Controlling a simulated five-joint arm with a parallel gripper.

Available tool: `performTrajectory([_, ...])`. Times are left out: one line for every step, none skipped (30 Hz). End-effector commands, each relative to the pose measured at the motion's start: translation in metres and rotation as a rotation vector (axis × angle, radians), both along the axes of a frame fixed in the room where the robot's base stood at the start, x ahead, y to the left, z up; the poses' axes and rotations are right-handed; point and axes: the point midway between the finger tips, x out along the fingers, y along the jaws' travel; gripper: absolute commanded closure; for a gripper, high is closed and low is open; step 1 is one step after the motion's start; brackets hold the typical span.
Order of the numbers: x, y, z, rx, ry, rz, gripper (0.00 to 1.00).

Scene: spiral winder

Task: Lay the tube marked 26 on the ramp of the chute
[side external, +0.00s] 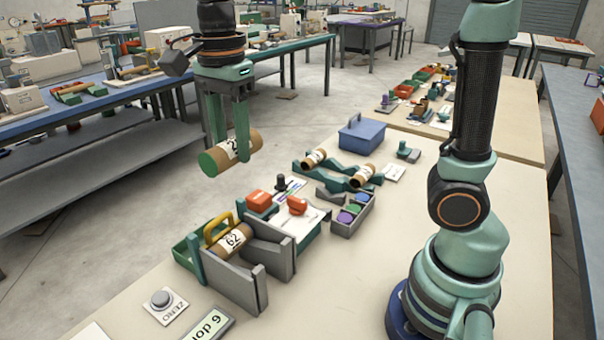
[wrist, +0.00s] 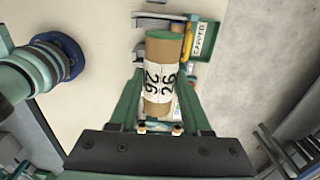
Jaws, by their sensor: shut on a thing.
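My gripper (side external: 228,148) is shut on a brown cardboard tube (side external: 222,158) with a green end cap. It holds the tube roughly level, high above the bench's left edge. In the wrist view the held tube (wrist: 162,65) has a white label that appears to read 26. A grey-walled stand (side external: 234,285), which looks like the chute, is below and nearer the camera, apart from the held tube. Another brown tube (side external: 232,241), whose label looks like 62, lies between its walls, under a yellow handle (side external: 216,222). Its ramp surface is mostly hidden.
Two brown tubes (side external: 314,158) (side external: 363,173) rest on a green rack (side external: 340,180). A grey tray (side external: 351,217) of coloured caps, a blue box (side external: 362,136) and orange blocks (side external: 259,200) stand nearby. A green bin labelled CAPPED (wrist: 203,42) is by the stand.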

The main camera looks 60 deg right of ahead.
Motion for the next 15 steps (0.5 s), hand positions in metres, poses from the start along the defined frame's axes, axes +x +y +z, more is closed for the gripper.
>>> performTrajectory([-0.001, 0.0, -0.009, -0.002, 0.006, 0.0, 1.0])
performTrajectory([-0.001, 0.0, -0.015, -0.002, 0.007, 0.0, 1.0])
performTrajectory([-0.002, 0.0, -0.025, -0.002, 0.007, 0.0, 1.0])
performTrajectory([-0.002, 0.0, -0.032, -0.002, 0.007, 0.0, 1.0])
performTrajectory([-0.002, 0.0, -0.04, -0.002, 0.008, 0.0, 1.0])
performTrajectory([-0.002, -0.001, -0.05, -0.002, 0.008, 0.0, 1.0])
performTrajectory([-0.002, -0.001, -0.057, -0.002, 0.009, 0.0, 1.0])
performTrajectory([-0.002, -0.001, -0.065, -0.002, 0.009, 0.0, 1.0])
performTrajectory([-0.002, -0.001, -0.074, -0.002, 0.008, 0.0, 1.0])
performTrajectory([-0.002, -0.001, -0.082, -0.002, 0.008, 0.0, 1.0])
performTrajectory([-0.002, -0.001, -0.089, -0.002, 0.008, 0.0, 1.0])
performTrajectory([-0.002, -0.001, -0.099, -0.002, 0.008, 0.0, 1.0])
performTrajectory([-0.002, -0.001, -0.106, -0.002, 0.008, 0.0, 1.0])
performTrajectory([-0.002, -0.001, -0.113, -0.002, 0.009, 0.0, 1.0])
performTrajectory([-0.001, -0.001, -0.121, -0.002, 0.008, 0.0, 1.0])
